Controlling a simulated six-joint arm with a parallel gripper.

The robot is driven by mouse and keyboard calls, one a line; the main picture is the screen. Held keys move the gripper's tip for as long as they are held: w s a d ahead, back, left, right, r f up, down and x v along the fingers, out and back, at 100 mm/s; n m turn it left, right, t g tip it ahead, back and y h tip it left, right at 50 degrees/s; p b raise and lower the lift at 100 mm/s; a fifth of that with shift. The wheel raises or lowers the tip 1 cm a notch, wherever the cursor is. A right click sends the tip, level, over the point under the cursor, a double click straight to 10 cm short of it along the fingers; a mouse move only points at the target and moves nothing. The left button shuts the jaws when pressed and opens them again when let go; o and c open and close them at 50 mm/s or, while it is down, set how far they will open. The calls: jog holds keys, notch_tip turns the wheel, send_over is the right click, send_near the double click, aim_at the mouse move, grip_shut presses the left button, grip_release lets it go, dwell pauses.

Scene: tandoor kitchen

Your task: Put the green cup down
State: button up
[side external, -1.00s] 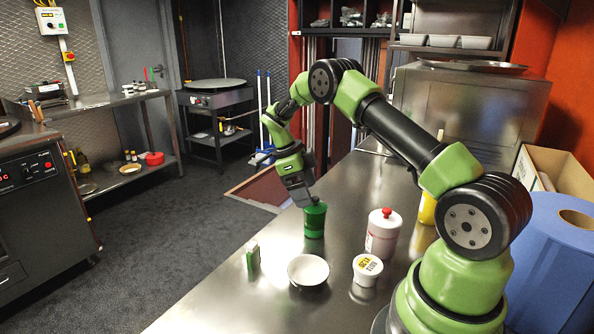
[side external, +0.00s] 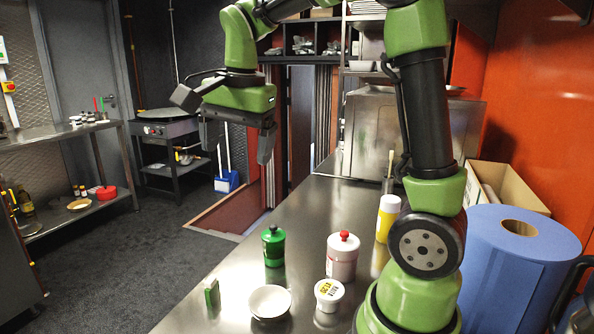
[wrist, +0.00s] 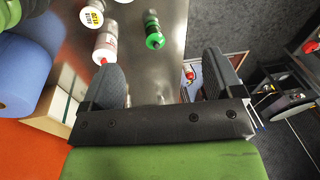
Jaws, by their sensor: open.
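A white bottle with a red cap (side external: 341,258) stands right of the cup. A white bowl (side external: 269,302), a lidded white tub (side external: 328,294) and a small green block (side external: 212,296) are in front. A yellow bottle (side external: 387,218) and blue roll (side external: 508,270) are farther right.

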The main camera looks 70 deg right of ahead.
jog(key=s+a+n+t+y, duration=0.2)
jog(key=s+a+n+t, duration=0.3)
jog(key=s+a+n, duration=0.3)
jog(key=s+n, duration=0.4)
jog(key=s, duration=0.1)
jog(key=shift+s+n+y, duration=0.25)
jog(key=shift+n+y, duration=0.05)
